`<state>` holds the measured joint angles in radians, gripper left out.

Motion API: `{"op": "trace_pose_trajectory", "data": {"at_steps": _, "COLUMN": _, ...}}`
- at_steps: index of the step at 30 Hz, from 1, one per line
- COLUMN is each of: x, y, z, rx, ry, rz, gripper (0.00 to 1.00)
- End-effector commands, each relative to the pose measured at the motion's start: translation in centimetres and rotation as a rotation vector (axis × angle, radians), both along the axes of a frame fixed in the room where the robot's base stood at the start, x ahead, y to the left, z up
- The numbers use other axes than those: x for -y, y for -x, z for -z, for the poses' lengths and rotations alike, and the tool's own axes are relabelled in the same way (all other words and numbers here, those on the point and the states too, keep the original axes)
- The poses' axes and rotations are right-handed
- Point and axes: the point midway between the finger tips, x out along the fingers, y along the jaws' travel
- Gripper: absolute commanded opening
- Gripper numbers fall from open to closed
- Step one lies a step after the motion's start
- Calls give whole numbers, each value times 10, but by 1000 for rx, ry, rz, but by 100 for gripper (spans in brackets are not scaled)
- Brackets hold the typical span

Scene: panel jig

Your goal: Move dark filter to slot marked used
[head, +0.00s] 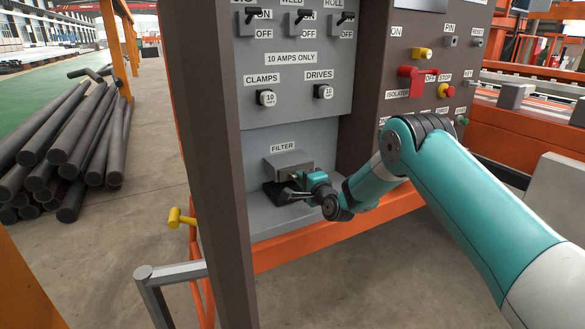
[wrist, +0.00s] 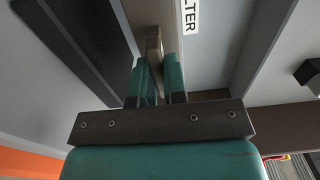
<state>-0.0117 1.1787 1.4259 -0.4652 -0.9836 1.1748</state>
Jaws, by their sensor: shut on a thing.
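A grey box (head: 288,165) sits under the FILTER label (head: 283,147) in the cabinet's lower recess. My gripper (head: 300,178) is at the front of this box. In the wrist view, my gripper (wrist: 158,78) is shut on a narrow grey-brown tab (wrist: 153,42) that stands out beside the box's face. I cannot tell whether the tab is a handle of the box or of something in it. A dark flat piece (head: 274,193) lies below the box and shows as a dark slab in the wrist view (wrist: 75,40). No dark filter is clearly distinguishable. No slot marked used is visible.
The cabinet's brown post (head: 207,150) stands left of the recess. Switches and knobs fill the panel above. The recess's grey ledge (head: 283,222) has bare room in front. An orange beam (head: 320,240) runs below. Dark bars (head: 70,150) are stacked far left.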

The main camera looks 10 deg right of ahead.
Motion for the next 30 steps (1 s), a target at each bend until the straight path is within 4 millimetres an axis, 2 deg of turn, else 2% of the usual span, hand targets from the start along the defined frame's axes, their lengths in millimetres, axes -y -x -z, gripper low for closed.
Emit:
{"op": "trace_pose_trajectory", "data": {"at_steps": 7, "x": -1, "y": -5, "z": 0, "rx": 0, "ry": 0, "rz": 1, "gripper": 0}}
{"op": "trace_pose_trajectory", "data": {"at_steps": 8, "x": -1, "y": -4, "z": 0, "rx": 0, "ry": -1, "rz": 1, "gripper": 19}}
{"op": "trace_pose_trajectory", "data": {"at_steps": 11, "x": -1, "y": -4, "z": 0, "rx": 0, "ry": 0, "rz": 1, "gripper": 42}}
{"op": "trace_pose_trajectory", "data": {"at_steps": 20, "x": 0, "y": -3, "z": 0, "rx": -1, "ry": 0, "rz": 1, "gripper": 42}}
{"op": "trace_pose_trajectory", "data": {"at_steps": 30, "x": 7, "y": 23, "z": 0, "rx": -2, "ry": 0, "rz": 1, "gripper": 42}}
